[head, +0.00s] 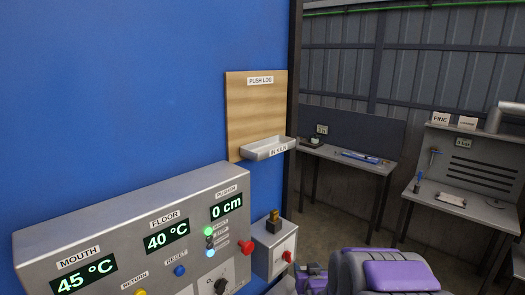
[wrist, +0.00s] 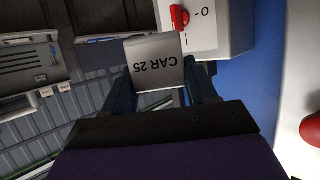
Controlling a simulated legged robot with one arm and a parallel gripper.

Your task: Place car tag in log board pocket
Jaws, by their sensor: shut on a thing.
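The car tag (wrist: 156,63) is a pale plate reading "CAR 25", upside down in the wrist view. My gripper (wrist: 158,84) is shut on it, with the dark fingers on either side of its lower part. The log board (head: 256,102) is a wooden panel labelled "PUSH LOG" on the blue wall in the head view. Its pocket (head: 262,149) is a shallow grey tray at the board's lower edge. My purple arm shows low in the head view, below and right of the pocket. I cannot make out the tag there.
A grey control panel (head: 120,245) with displays and buttons juts out at lower left. A small grey box (head: 272,247) with a red knob sits below the pocket. A dark post edges the blue wall. Workbenches (head: 345,155) stand at the back right.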

